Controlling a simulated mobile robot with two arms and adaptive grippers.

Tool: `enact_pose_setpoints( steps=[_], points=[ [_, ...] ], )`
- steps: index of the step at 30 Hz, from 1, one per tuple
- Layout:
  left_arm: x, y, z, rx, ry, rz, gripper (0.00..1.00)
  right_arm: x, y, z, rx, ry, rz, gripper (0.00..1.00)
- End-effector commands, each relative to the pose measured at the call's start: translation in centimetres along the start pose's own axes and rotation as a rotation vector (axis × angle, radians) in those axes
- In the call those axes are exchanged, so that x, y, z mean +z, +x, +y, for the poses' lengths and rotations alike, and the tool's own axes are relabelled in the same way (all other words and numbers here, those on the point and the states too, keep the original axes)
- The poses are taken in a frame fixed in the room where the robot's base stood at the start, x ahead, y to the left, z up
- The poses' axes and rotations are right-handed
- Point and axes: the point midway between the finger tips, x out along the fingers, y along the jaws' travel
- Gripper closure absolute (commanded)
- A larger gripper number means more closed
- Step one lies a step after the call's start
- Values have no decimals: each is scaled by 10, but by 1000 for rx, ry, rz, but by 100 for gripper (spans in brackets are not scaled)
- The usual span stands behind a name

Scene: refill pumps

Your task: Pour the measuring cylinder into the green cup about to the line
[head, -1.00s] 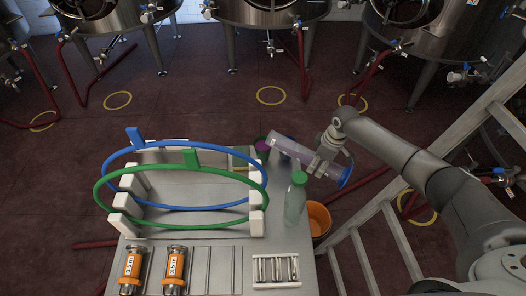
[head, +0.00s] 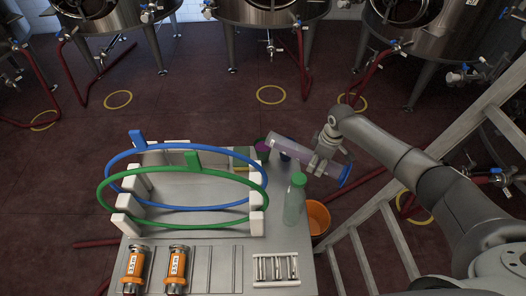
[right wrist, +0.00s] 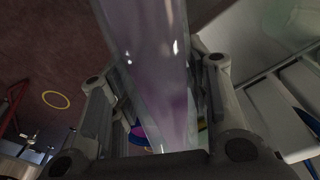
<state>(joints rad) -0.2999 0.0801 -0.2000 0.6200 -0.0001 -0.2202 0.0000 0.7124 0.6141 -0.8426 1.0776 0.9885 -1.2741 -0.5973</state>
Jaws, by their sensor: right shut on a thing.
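The measuring cylinder (head: 292,151) is a clear tube with a blue base, lying strongly tilted, with its open end to the left. My right gripper (head: 318,165) is shut on it near the base end. In the right wrist view the cylinder (right wrist: 158,75) runs between the fingers and looks purple inside. Its mouth end is at a small dark green cup (head: 262,139) with purple showing at its front, at the table's far right corner. The cup is mostly hidden, so its line and level cannot be read. My left gripper is not in view.
A clear bottle with a green cap (head: 296,200) stands close below the cylinder. An orange bucket (head: 317,217) is right of the table, by a ladder (head: 372,240). Blue and green hoops (head: 110,195) stand in white holders at the left. Two orange-labelled canisters (head: 176,268) lie in front.

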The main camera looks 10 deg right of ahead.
Motion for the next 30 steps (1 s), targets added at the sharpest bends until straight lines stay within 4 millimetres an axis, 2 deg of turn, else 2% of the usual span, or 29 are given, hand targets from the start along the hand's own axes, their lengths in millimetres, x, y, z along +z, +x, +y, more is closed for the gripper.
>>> enact_pose_setpoints(
  steps=[30],
  points=[
    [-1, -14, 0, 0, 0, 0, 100, -1, -8, 0, 1, 0, -36, 99]
  ],
)
